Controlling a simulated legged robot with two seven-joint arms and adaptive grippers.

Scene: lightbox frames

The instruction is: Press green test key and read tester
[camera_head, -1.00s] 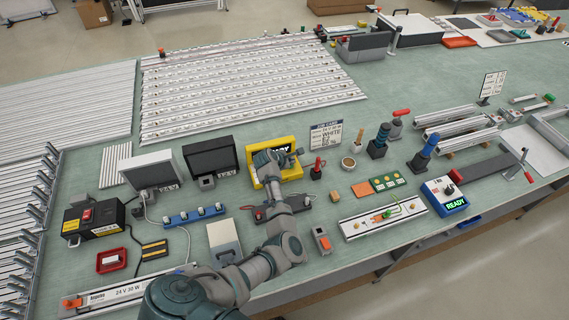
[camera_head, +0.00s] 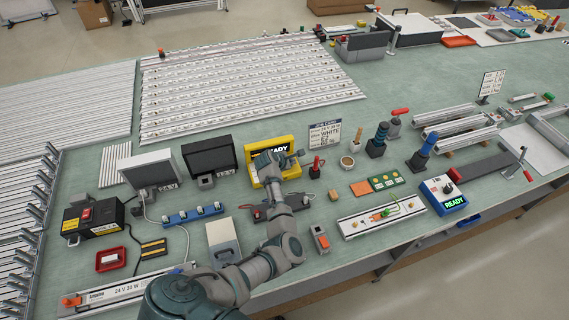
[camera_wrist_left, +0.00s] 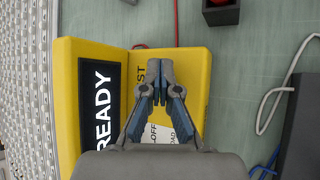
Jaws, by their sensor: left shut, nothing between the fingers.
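The yellow tester (camera_head: 249,160) stands near the middle of the bench in the head view. Its dark display (camera_head: 276,149) reads READY. In the left wrist view the yellow tester (camera_wrist_left: 65,55) fills the left half, and its display (camera_wrist_left: 98,105) also reads READY, turned sideways. My left gripper (camera_head: 272,160) is over the tester's front panel, shut and empty. In the wrist view its fingertips (camera_wrist_left: 160,68) cover part of the panel beside the letters "ST". I see no green key; the gripper hides that part. I cannot tell whether the fingertips touch the panel. My right gripper is out of view.
A job card (camera_head: 325,135) stands right of the tester. A blue-and-white unit (camera_head: 437,187), also reading READY, sits farther right. A red-handled tool (camera_head: 316,167) stands just right of the tester.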

